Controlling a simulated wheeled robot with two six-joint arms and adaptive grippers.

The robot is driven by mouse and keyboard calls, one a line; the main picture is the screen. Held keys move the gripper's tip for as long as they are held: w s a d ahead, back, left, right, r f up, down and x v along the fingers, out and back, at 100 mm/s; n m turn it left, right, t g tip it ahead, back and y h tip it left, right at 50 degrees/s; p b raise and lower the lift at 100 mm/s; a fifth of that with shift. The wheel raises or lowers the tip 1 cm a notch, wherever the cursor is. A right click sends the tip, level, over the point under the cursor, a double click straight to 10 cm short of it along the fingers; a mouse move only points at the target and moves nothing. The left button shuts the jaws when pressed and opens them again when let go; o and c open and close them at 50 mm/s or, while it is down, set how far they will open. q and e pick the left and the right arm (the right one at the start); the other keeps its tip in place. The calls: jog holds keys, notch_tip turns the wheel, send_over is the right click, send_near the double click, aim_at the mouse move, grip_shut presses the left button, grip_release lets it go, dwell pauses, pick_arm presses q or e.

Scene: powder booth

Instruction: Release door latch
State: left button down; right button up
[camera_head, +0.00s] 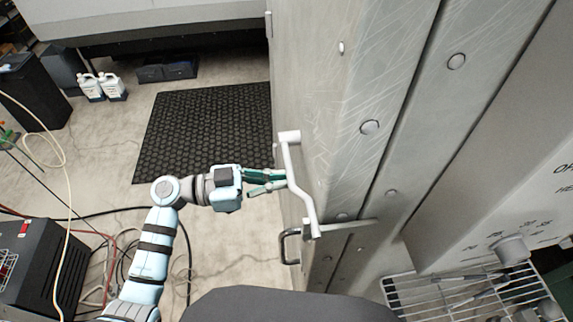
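The door latch (305,208) is a pale, bent lever bar on the edge of the tall grey booth door (320,95). Its upper end has a short crosspiece and its lower end sits by a flat metal bar. My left gripper (284,179) comes in from the left with its green fingers at the middle of the lever. The fingertips meet the lever's left edge in the picture. Whether they grip it is hidden at this size. My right gripper is out of view.
A D-shaped door handle (289,246) sits below the latch. A black rubber mat (200,130) lies on the floor to the left. Cables and a dark machine (32,262) are at lower left. A wire rack (475,297) and control panel (500,200) stand at right.

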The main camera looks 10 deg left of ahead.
pick_arm(q)
jog(key=shift+r+p, duration=2.15)
jog(key=shift+p, duration=0.2)
jog(key=shift+r, duration=3.45)
jog(key=shift+w+a+r, duration=0.2)
jog(key=shift+w+r, duration=0.35)
jog(key=shift+w, duration=0.2)
jog(key=shift+w+a+r, duration=0.15)
jog(key=shift+w+r, duration=0.35)
jog(key=shift+w, duration=0.25)
jog(key=shift+w+a+r, duration=0.2)
jog(key=shift+w+r, duration=0.35)
jog(key=shift+w, duration=0.2)
jog(key=s+v, duration=0.2)
jog(key=v, duration=0.8)
jog(key=shift+d, duration=0.2)
